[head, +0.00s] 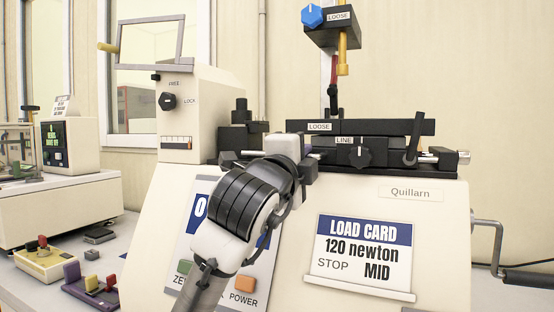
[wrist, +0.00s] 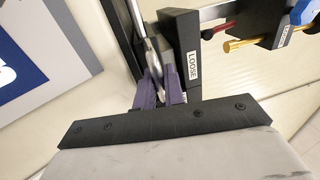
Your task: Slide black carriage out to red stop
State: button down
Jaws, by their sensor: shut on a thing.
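A black carriage assembly (head: 335,157) with a "LINE" knob lies on a silver rail across the top of the cream machine. Above it is a long black bar (head: 385,127) labelled "LOOSE", which also shows in the wrist view (wrist: 180,40). My gripper (head: 300,152) is at the left end of this assembly; its fingers are hidden in the head view. In the wrist view, its purple fingers (wrist: 160,92) are shut on a slim grey piece (wrist: 152,60) beside the LOOSE bar. I cannot tell how that piece joins the carriage. No red stop is clearly identifiable.
A black upright lever (head: 415,138) stands at the bar's right end. A hanging head (head: 331,38) with a blue knob, yellow rod and red part is above. A load card (head: 362,252) reads "120 newton, STOP MID". A crank (head: 500,250) juts out at right.

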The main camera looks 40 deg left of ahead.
jog(key=shift+s+a, duration=0.1)
jog(key=shift+a, duration=0.25)
jog(key=c, duration=1.6)
grip_release()
jog(key=shift+a, duration=0.1)
jog(key=shift+c, duration=0.2)
jog(key=b+v, duration=0.2)
jog(key=v, duration=1.1)
jog(key=shift+s+d+b, duration=0.25)
jog(key=shift+s+b, duration=0.05)
jog(key=shift+s, duration=0.05)
jog(key=shift+f, duration=0.15)
